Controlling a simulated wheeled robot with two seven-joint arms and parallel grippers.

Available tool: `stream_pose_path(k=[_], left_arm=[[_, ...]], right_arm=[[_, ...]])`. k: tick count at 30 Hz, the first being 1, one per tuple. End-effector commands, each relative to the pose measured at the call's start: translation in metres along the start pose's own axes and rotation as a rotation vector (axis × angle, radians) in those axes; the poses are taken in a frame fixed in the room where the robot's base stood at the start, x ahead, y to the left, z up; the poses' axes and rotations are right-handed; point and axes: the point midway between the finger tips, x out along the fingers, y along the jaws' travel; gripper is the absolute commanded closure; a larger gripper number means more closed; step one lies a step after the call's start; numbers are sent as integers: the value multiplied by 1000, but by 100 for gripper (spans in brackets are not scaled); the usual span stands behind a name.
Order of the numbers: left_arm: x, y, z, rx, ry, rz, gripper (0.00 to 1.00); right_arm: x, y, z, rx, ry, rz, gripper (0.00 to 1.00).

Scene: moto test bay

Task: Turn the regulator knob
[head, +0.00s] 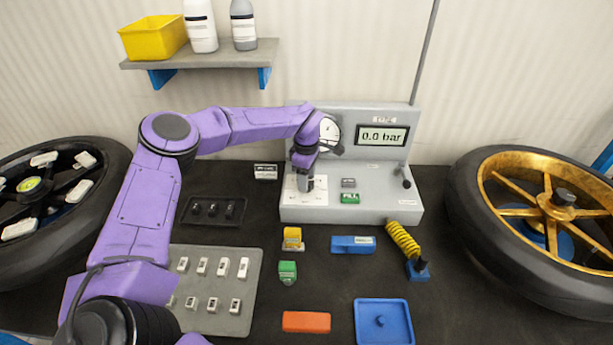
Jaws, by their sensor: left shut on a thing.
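The grey test unit (375,205) stands at the back middle of the bench. Its display (382,136) reads 0.0 bar, and a round dial (330,131) is partly covered by my left arm. My left gripper (305,183) points down over the white plate (316,197) at the unit's left. It is shut on a small part there, which I take to be the regulator knob; the gripper hides most of it. A green FILL button (350,198) and a grey button (348,183) sit to the right of the gripper. My right gripper is not in view.
Wheels with tyres stand at the left (60,240) and right (470,230). A grey tray of small weights (245,300), a blue tray (384,335), an orange block (306,322) and a coiled yellow hose (403,241) lie in front. A shelf (215,58) hangs above.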

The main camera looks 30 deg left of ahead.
Motion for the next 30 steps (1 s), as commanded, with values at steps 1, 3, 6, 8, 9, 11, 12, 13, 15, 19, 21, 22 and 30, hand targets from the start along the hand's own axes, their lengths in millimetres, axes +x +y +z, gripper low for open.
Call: stream_pose_path(k=[1,3,6,8,9,11,12,13,15,19,21,22,30], left_arm=[[-2,1,0,20,-1,2,80],[-1,1,0,46,-1,2,80],[-1,1,0,75,-1,2,80],[-1,1,0,87,-1,2,80],[-1,1,0,92,-1,2,80],[-1,1,0,99,-1,2,80],[-1,1,0,102,-1,2,80],[-1,1,0,104,-1,3,80],[-1,1,0,106,-1,3,80],[-1,1,0,106,-1,3,80],[-1,1,0,106,-1,3,80],[-1,1,0,106,-1,3,80],[-1,0,0,105,0,2,24]], right_arm=[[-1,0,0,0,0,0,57],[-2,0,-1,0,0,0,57],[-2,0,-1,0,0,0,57],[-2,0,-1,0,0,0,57],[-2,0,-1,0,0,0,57],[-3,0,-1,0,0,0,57],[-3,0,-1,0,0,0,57],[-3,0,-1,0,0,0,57],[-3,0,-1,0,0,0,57],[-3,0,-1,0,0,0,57],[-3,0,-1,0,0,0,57],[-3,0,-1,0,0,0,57],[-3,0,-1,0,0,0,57]])
